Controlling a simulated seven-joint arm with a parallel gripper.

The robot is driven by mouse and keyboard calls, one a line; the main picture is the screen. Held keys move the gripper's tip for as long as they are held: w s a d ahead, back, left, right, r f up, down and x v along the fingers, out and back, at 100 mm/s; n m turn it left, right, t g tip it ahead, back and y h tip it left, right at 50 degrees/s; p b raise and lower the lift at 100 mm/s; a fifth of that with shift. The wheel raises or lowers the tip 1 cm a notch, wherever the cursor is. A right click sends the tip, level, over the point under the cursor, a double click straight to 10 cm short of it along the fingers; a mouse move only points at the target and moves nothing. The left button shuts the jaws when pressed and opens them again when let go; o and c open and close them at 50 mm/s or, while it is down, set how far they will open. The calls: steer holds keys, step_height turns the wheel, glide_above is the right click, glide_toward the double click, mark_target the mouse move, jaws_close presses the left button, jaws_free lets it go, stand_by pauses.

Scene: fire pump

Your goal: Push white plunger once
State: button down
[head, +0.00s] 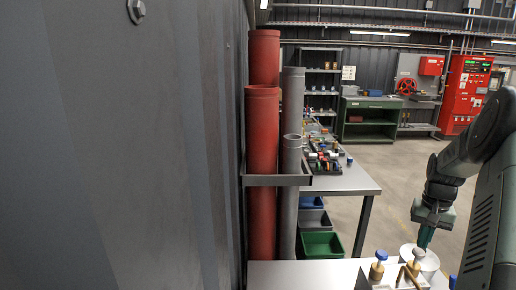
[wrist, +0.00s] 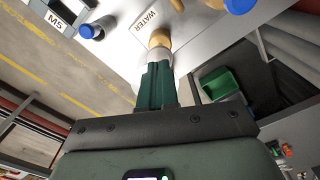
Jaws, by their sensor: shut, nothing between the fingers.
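The white plunger has a white cap (wrist: 159,56) on a tan collar (wrist: 160,39), beside the WATER label in the wrist view. My gripper (wrist: 157,67) is shut and empty. Its green fingers point at the white cap, with the tips at or very close to it; I cannot tell whether they touch. The fingers hide part of the cap. In the head view my gripper (head: 425,246) points down just above the tan collar (head: 418,255) of a plunger, at the right end of the light worktop.
Blue-capped pieces stand nearby: one left (wrist: 87,31) and one right (wrist: 240,5) in the wrist view. A WATER label (wrist: 144,22) lies close by. A green bin (head: 321,245) and red pipes (head: 262,160) stand farther left in the head view.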

steer(key=shift+r, duration=3)
steer(key=s+a+r+n+t+h, duration=0.1)
steer(key=s+a+r+n, duration=0.15)
steer(key=a+r, duration=0.75)
steer(key=s+a+r+n+t, duration=0.1)
steer(key=s+a+r, duration=0.3)
steer(key=a+r, duration=0.55)
steer(key=s+a+n+t, duration=0.1)
steer(key=s+a, duration=0.6)
steer(key=s, duration=0.3)
steer(key=s+a+n+t+y, duration=0.1)
steer(key=s+a+n+t, duration=0.1)
steer(key=s+a, duration=0.5)
steer(key=s, duration=0.4)
steer(key=shift+a+f+t, duration=0.25)
steer(key=shift+f+t, duration=0.05)
steer(key=shift+w, duration=0.1)
